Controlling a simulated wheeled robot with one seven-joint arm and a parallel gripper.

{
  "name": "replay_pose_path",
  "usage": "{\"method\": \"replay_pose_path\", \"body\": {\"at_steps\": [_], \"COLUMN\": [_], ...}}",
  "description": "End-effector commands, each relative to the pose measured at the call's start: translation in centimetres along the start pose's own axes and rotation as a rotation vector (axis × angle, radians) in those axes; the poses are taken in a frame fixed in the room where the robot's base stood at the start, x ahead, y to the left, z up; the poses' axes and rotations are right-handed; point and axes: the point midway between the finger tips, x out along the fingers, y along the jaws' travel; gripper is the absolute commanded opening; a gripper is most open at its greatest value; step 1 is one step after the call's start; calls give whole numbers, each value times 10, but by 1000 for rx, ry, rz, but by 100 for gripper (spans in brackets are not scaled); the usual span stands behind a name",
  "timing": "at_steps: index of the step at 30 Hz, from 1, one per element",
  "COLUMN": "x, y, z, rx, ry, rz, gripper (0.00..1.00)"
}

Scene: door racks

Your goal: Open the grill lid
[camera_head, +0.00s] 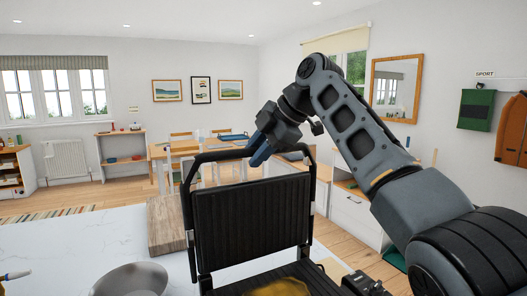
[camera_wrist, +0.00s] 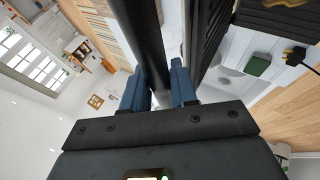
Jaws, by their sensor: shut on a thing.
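The black grill stands on the white counter. Its lid (camera_head: 249,215) is raised to about upright, with the ribbed inner plate facing me. The lid's handle (camera_head: 215,155) is a black bar across the top. My gripper (camera_head: 262,150) is at the right part of this bar. In the wrist view my gripper's blue fingers (camera_wrist: 160,88) are on either side of the dark handle bar (camera_wrist: 148,45) and shut on it. Something yellow-brown (camera_head: 280,288) lies on the lower plate, cut off by the bottom edge of the head view.
A wooden board (camera_head: 167,226) lies on the counter (camera_head: 90,245) left of the grill. A grey bowl (camera_head: 135,279) is at the front left. A dining table (camera_head: 205,148) with chairs stands well behind. The air above the counter's left side is clear.

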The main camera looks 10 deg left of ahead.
Motion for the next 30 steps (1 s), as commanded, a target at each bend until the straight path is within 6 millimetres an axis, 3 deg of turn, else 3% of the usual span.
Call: {"method": "replay_pose_path", "body": {"at_steps": [18, 19, 25, 30], "x": [6, 6, 5, 5], "y": [1, 1, 1, 1], "z": [-3, -3, -3, -3], "rx": [14, 14, 14, 14], "ry": [2, 2, 1, 1], "rz": [-37, -38, -36, -35], "gripper": [0, 28, 48, 48]}}
